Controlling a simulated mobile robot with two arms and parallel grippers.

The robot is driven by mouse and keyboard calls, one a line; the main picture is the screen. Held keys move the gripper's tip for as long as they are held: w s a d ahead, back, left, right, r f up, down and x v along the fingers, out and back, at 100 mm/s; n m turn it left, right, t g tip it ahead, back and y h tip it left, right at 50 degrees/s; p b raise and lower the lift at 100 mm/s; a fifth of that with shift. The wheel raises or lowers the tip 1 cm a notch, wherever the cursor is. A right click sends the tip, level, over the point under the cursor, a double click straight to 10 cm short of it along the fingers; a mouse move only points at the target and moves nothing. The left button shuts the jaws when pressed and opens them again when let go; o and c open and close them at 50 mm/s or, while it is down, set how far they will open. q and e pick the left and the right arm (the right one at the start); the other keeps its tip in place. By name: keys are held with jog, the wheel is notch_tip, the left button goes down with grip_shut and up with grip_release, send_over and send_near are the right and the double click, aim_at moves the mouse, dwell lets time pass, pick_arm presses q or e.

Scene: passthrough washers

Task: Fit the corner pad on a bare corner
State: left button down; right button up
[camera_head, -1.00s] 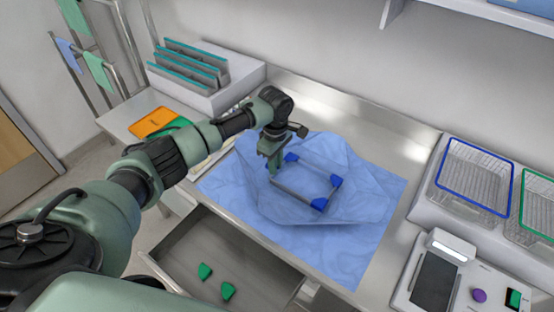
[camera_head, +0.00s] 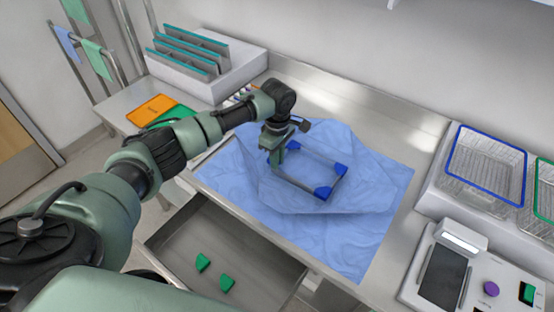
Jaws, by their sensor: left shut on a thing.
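A rectangular frame (camera_head: 297,186) lies on a crumpled blue cloth (camera_head: 355,235) on the counter. Blue corner pads show at its far left (camera_head: 293,146), far right (camera_head: 341,169) and near right (camera_head: 323,193) corners. My left gripper (camera_head: 275,160) is over the near-left corner, pointing down, and hides it. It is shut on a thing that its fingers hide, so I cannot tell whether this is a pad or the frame. Two green pads, one (camera_head: 203,262) left of the other (camera_head: 227,283), lie in the open drawer. My right gripper is out of view.
The open drawer (camera_head: 175,245) juts out below the counter front. A white device with a dark screen (camera_head: 443,278) and wire baskets (camera_head: 486,165) stand at right. A rack of upright grey panels (camera_head: 190,50) and an orange item (camera_head: 152,109) are at back left.

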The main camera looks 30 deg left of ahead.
pick_arm(q)
jog(key=shift+f, duration=0.4)
jog(key=shift+f+b, duration=0.45)
jog(key=shift+f, duration=0.55)
jog(key=c, duration=1.3)
grip_release()
jog(key=shift+c, duration=0.2)
jog(key=shift+r, duration=0.1)
